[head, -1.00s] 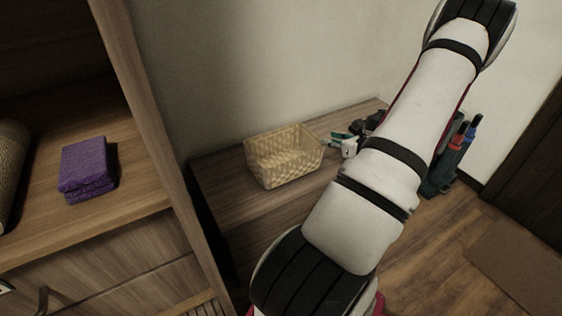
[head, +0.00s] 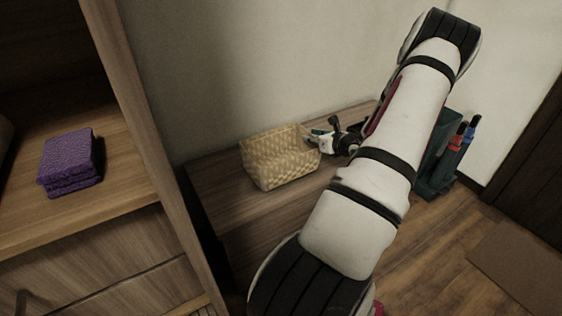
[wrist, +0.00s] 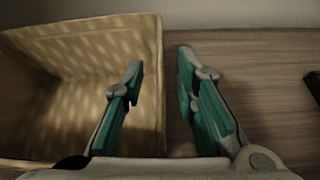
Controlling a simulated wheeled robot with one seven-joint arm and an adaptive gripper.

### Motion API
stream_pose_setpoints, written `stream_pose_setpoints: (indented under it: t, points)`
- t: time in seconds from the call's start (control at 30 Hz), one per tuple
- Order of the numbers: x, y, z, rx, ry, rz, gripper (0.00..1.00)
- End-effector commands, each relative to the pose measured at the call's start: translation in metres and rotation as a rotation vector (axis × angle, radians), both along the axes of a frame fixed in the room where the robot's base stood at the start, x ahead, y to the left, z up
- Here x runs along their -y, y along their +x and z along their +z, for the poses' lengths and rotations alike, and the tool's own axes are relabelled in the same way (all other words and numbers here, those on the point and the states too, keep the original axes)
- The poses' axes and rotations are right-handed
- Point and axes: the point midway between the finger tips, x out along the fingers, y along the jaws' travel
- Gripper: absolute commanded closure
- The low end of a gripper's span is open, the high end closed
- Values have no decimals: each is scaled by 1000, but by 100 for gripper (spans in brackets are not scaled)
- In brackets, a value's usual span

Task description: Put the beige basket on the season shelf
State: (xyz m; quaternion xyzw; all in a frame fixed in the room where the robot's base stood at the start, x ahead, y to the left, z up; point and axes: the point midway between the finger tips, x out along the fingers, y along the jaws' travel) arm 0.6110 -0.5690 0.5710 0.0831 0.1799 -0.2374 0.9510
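The beige basket (head: 279,160), woven and open-topped, stands upright on a low wooden bench against the wall. My gripper (head: 314,138) is at the basket's right side in the head view. In the wrist view my gripper (wrist: 162,72) is open, with one green finger inside the basket and the other outside. The basket's right wall (wrist: 157,95) lies between the two fingers, with a gap showing on the outer side. I cannot tell whether the inner finger touches the wall. The basket looks empty. No shelf marked as the season shelf can be made out.
A wooden cabinet (head: 133,90) stands at the left, with folded purple cloths (head: 70,162) on its shelf. A dark green holder (head: 437,160) with umbrellas stands on the floor at the right. The bench (head: 222,190) is clear left of the basket.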

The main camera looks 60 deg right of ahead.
Motion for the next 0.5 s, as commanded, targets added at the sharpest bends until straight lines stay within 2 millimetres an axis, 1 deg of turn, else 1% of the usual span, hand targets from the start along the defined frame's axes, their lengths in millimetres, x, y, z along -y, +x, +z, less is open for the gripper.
stream_pose_setpoints:
  t: [0.03,0.07,0.1,0.17,0.2,0.5]
  points:
    - [0,0,0,0,0,0,73]
    - [0,0,0,0,0,0,75]
    - [0,0,0,0,0,0,84]
    - [0,0,1,0,0,0,98]
    - [0,-1,0,0,0,0,100]
    - [0,-1,1,0,0,0,100]
